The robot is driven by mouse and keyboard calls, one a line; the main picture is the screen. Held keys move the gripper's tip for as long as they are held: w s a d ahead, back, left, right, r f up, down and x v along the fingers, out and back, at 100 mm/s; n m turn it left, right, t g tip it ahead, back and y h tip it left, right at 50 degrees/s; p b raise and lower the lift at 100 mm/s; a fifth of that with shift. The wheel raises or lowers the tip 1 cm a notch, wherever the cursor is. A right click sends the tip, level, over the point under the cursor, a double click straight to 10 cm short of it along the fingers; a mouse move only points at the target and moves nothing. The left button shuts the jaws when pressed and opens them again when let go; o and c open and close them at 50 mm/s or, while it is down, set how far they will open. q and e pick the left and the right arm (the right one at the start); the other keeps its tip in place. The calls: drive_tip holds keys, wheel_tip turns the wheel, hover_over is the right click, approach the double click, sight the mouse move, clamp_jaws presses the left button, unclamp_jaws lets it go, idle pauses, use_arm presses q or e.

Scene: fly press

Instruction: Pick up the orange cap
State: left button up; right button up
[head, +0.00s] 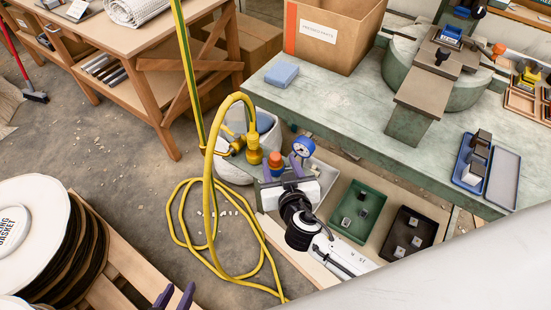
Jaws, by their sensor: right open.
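The orange cap (274,159) is a small upright piece beside the yellow hose fitting and left of a blue-faced gauge. My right gripper (281,169) reaches up to it from the lower right, with purple fingers apart. One finger shows just right of the cap and the other just below left of it. I cannot tell whether either finger touches it. The cap's lower part is partly hidden. My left gripper (175,296) shows only as two purple fingertips, apart and empty, at the bottom edge, far from the cap.
A yellow hose (208,185) arches up left of the cap and coils on the floor. The gauge (303,147) is close to my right fingers. A green tray (357,212) and a dark tray (408,234) hold small metal parts. The green bench (340,110) stands behind.

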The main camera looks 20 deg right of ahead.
sight(277, 161)
drive_tip(key=x, duration=0.4)
drive_tip(key=shift+w+a+f, duration=0.1)
drive_tip(key=shift+a+f, duration=0.1)
drive_tip(key=shift+f, duration=0.05)
drive_tip(key=c, duration=1.1)
